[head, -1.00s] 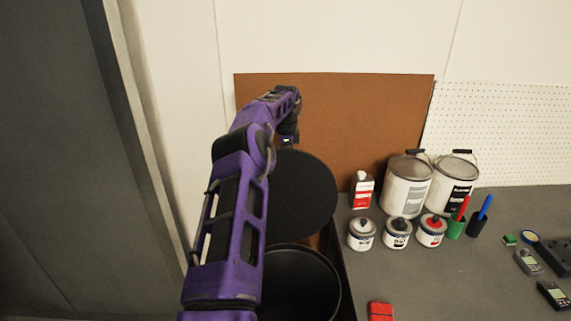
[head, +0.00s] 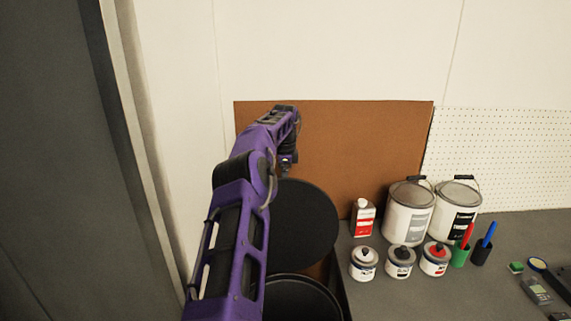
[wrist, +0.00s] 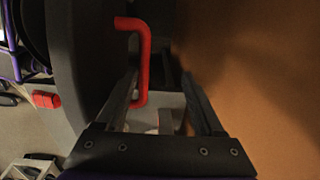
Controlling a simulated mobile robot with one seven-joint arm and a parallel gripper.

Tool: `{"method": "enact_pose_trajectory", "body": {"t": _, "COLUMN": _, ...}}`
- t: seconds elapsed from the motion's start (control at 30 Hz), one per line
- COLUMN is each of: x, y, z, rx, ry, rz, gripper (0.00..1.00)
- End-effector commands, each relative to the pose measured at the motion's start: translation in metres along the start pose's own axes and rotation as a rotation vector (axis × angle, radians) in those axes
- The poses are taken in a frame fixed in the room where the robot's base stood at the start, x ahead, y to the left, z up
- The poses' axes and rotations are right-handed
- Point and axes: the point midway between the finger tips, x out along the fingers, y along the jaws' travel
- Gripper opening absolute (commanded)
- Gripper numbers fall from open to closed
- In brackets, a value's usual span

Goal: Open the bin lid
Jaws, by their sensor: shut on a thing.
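The bin (head: 303,284) is black and round, cut by the lower edge of the head view. Its dark round lid (head: 308,225) stands raised behind the opening, so the bin is open. In the wrist view the lid (wrist: 88,65) is a dark panel left of the fingers, with a red handle (wrist: 144,60) on it. My gripper (wrist: 160,75) is shut on the red handle, its two fingers on either side of it. In the head view my purple arm reaches past the left of the lid, and the fingers cannot be made out.
A brown board (head: 350,140) stands behind the lid. To the right, a grey worktop (head: 430,300) carries two large paint cans (head: 408,215), several small tins (head: 400,263) and a red-and-white bottle (head: 363,218). A dark grey panel (head: 60,160) rises at the left.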

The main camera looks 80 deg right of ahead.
Motion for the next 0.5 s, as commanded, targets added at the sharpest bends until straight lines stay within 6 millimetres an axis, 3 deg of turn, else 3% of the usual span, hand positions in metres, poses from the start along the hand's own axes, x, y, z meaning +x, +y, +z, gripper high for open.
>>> {"method": "enact_pose_trajectory", "body": {"t": 0.03, "x": -0.034, "y": -0.007, "z": 0.002, "rx": -0.008, "ry": 0.004, "rz": -0.043, "gripper": 0.47}}
{"method": "enact_pose_trajectory", "body": {"t": 0.2, "x": -0.074, "y": -0.003, "z": -0.001, "rx": -0.005, "ry": 0.007, "rz": -0.035, "gripper": 0.47}}
{"method": "enact_pose_trajectory", "body": {"t": 0.5, "x": -0.095, "y": 0.001, "z": -0.002, "rx": -0.005, "ry": 0.007, "rz": -0.023, "gripper": 0.47}}
